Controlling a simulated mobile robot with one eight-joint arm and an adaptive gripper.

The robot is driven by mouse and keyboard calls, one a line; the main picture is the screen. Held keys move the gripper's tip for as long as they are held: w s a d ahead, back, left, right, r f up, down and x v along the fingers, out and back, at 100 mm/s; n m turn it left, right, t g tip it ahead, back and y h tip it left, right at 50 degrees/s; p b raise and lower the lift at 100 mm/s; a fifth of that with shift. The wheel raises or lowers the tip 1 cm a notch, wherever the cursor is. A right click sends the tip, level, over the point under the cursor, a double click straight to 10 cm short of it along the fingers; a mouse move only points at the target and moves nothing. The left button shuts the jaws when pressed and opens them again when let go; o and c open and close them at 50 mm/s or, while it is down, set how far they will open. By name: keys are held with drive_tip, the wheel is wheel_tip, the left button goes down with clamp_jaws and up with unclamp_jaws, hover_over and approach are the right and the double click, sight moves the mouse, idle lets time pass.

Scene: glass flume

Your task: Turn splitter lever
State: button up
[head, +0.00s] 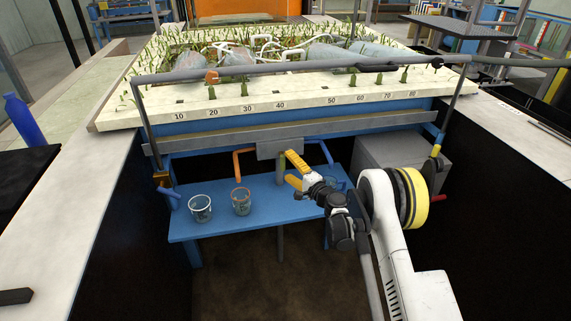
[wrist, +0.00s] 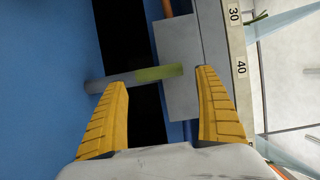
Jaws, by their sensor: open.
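The grey splitter box (head: 280,148) hangs under the flume's front edge, with an orange pipe on its left and a blue pipe on its right. A green bar (head: 281,172) drops from its middle; I cannot tell whether this is the lever. In the wrist view the bar (wrist: 158,74) is green near the box (wrist: 182,75) and grey farther out. My gripper (head: 288,168) has yellow fingers, open and empty, close to the bar. In the wrist view my gripper (wrist: 162,80) has the bar lying across the gap between its fingertips, along the opening direction. Contact is not visible.
A blue bench (head: 262,215) below carries a clear cup (head: 200,209) and another (head: 241,201). A third vessel behind my gripper is partly hidden. A grey box (head: 395,160) stands at the right. The numbered flume ledge (head: 300,103) is above.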

drive_tip(key=v, duration=0.9)
drive_tip(key=shift+s+d, duration=0.25)
drive_tip(key=shift+s, duration=0.05)
drive_tip(key=s+d+r+n+g+h, duration=0.1)
drive_tip(key=s+r+n+g+h, duration=0.15)
drive_tip(key=s+r, duration=0.55)
drive_tip(key=s+d+r+n+g+h, duration=0.15)
drive_tip(key=s+r+n, duration=0.25)
drive_tip(key=r, duration=0.7)
drive_tip(key=s+d+n+g+h, duration=0.1)
drive_tip(key=s+d, duration=0.3)
drive_tip(key=s, duration=0.5)
drive_tip(key=s+d+n+g+h, duration=0.1)
drive_tip(key=s+d+h, duration=0.2)
drive_tip(key=s, duration=0.7)
drive_tip(key=s+d+n+g+h, duration=0.1)
drive_tip(key=s+d+n+h, duration=0.1)
drive_tip(key=s+d, duration=0.5)
drive_tip(key=s+h, duration=0.1)
drive_tip(key=s, duration=0.2)
drive_tip(key=shift+s+f, duration=0.2)
drive_tip(key=shift+f, duration=0.05)
